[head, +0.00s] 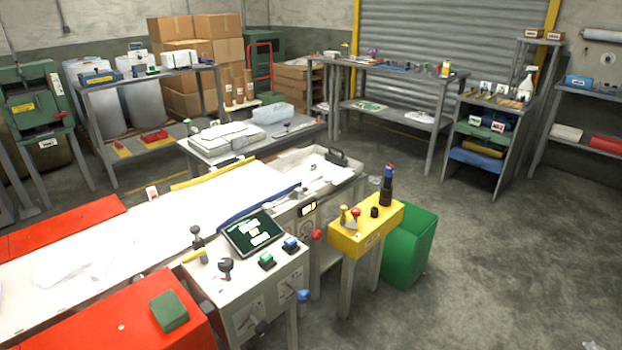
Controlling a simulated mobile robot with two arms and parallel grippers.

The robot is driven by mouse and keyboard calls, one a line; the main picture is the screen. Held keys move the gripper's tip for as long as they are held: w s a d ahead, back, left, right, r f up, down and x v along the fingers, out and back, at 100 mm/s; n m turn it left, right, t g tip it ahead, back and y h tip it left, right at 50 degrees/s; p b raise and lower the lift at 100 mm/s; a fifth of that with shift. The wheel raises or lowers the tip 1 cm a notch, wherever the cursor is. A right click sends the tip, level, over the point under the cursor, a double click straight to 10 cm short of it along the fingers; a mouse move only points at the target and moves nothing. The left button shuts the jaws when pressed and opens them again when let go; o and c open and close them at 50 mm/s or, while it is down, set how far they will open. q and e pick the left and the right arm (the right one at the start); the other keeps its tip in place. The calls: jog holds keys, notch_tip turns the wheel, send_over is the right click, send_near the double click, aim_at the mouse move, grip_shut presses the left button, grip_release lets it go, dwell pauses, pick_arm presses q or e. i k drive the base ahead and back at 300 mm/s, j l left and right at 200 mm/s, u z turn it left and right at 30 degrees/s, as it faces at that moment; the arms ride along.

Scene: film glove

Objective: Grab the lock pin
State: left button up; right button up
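I cannot tell for certain which thing is the lock pin. Small pin-like parts stand on a yellow stand (345,241) right of the machine: a brass-coloured one (343,214), a red-topped one (355,216) and a short black one (374,212). A taller dark piece with a red and blue top (387,186) stands upright at the stand's back right. Neither of my grippers shows in the head view.
A control box with a tablet (253,232), buttons and knobs stands left of the yellow stand. A green bin (410,250) is just right of it. A long white-topped machine (120,235) fills the left. Workbenches line the back. The concrete floor (510,260) at right is mostly clear.

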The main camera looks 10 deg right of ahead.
aim_at(344, 208)
jog(key=i+l+u, duration=0.25)
jog(key=i+l, duration=0.2)
jog(key=l, duration=0.2)
jog(key=i+l+u, duration=0.15)
jog(key=l, duration=0.2)
jog(key=i+l+u, duration=0.1)
jog(key=l, duration=0.3)
jog(key=i+l+u, duration=0.15)
jog(key=l, duration=0.25)
jog(key=i, duration=0.1)
